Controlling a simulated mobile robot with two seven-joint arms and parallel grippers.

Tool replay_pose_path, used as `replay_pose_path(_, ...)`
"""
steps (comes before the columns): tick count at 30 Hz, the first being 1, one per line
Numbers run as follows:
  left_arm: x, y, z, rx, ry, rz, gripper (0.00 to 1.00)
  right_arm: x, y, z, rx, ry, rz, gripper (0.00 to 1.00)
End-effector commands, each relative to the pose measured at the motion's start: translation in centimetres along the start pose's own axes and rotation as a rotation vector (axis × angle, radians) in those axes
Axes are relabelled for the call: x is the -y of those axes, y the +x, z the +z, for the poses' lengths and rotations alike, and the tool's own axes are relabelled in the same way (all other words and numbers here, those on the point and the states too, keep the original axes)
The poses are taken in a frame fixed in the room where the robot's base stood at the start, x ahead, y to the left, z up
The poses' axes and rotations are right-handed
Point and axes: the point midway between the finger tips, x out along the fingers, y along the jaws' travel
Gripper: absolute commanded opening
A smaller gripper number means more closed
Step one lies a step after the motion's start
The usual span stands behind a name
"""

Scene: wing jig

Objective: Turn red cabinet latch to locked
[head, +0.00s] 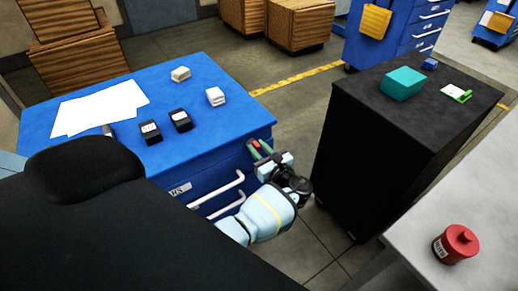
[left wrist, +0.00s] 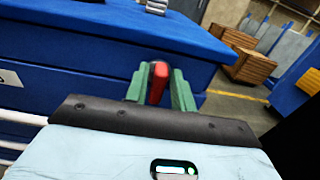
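The red latch (left wrist: 159,84) is on the side of the blue cabinet (left wrist: 80,60), near its top corner. In the left wrist view it stands nearly upright between the green fingers of my left gripper (left wrist: 160,90). The fingers lie close on both sides of it and look shut on it. In the head view my left gripper (head: 260,149) is at the right end of the blue cabinet's front, and only a bit of red shows between the fingers. The latch's base and any lock marking are hidden. My right gripper is not in view.
Papers (head: 98,107), black boxes (head: 180,120) and small white boxes (head: 215,96) lie on the blue top. A black cabinet (head: 350,150) stands close right of my left gripper, carrying a teal box (head: 403,84). A red canister (head: 455,244) stands on a grey table (head: 490,190).

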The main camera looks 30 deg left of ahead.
Motion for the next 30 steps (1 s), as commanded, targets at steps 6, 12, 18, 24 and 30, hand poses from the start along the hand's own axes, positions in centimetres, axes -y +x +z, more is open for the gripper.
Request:
replay_pose_path(6, 0.0, 0.0, 0.0, 0.000, 0.000, 0.000, 0.00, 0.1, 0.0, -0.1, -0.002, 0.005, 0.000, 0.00)
replay_pose_path(12, 0.0, 0.0, 0.0, 0.000, 0.016, 0.000, 0.00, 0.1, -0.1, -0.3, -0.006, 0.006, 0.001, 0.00)
replay_pose_path(18, 0.1, 0.0, 0.1, 0.001, 0.089, 0.000, 0.00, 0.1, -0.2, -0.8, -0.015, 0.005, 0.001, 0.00)
replay_pose_path(24, 0.4, 0.0, 0.2, 0.001, 0.235, 0.000, 0.00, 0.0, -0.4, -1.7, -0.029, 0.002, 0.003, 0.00)
replay_pose_path(30, 0.6, 0.0, 0.1, 0.002, 0.423, 0.000, 0.00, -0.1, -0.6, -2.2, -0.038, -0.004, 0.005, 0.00)
